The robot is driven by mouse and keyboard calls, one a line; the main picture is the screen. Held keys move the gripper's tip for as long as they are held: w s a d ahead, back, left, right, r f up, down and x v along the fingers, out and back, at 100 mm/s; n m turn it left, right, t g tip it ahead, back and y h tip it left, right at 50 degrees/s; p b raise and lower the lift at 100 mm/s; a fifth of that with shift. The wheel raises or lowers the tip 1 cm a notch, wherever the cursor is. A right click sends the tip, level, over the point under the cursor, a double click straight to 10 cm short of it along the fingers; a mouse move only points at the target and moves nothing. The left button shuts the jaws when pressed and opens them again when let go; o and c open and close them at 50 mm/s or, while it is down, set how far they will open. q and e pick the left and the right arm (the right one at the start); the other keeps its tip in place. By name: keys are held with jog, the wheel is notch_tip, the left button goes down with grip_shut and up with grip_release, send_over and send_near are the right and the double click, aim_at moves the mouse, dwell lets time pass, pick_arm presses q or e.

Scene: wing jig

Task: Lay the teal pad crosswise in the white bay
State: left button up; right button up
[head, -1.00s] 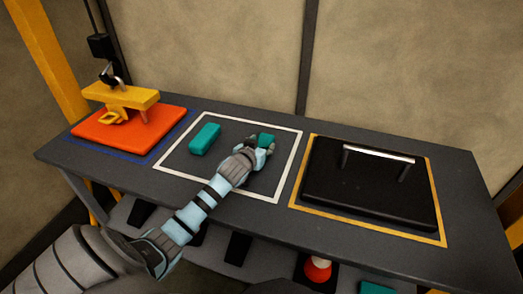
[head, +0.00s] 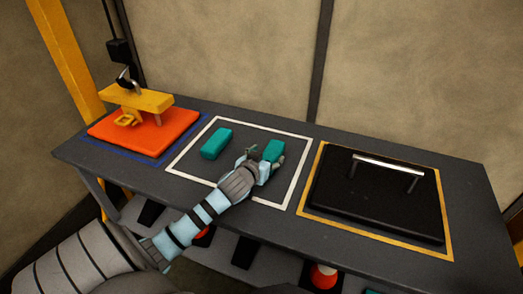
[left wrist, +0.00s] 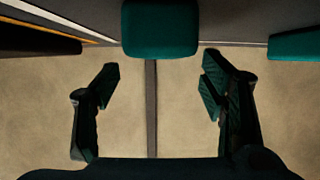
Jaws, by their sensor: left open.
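The white bay (head: 292,193) is a white outline on the dark bench, in the middle of the head view. One teal pad (head: 216,143) lies in its left part. A second teal pad (head: 272,150) is in its right part, at my left gripper (head: 265,157). The gripper is open, with fingers spread near this pad and partly covering it. In the left wrist view a teal pad (left wrist: 160,28) is at top centre, beyond the spread fingers (left wrist: 160,72), with a visible gap. Another teal pad (left wrist: 295,45) is at the right edge. My right gripper is not in view.
A black plate with a silver handle (head: 388,160) fills the yellow-outlined bay at right. An orange block (head: 145,135) with a yellow bracket (head: 135,98) stands at left under a hanging hook. A lower shelf holds a red-and-white object (head: 323,276). Bench is clear between the pads.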

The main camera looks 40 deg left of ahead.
pick_arm(q)
jog(key=p+v, duration=0.1)
jog(key=v, duration=0.5)
jog(key=shift+r+p, duration=0.1)
jog(key=shift+p, duration=0.25)
jog(key=shift+s+d+r, duration=0.1)
jog(key=shift+s, duration=0.3)
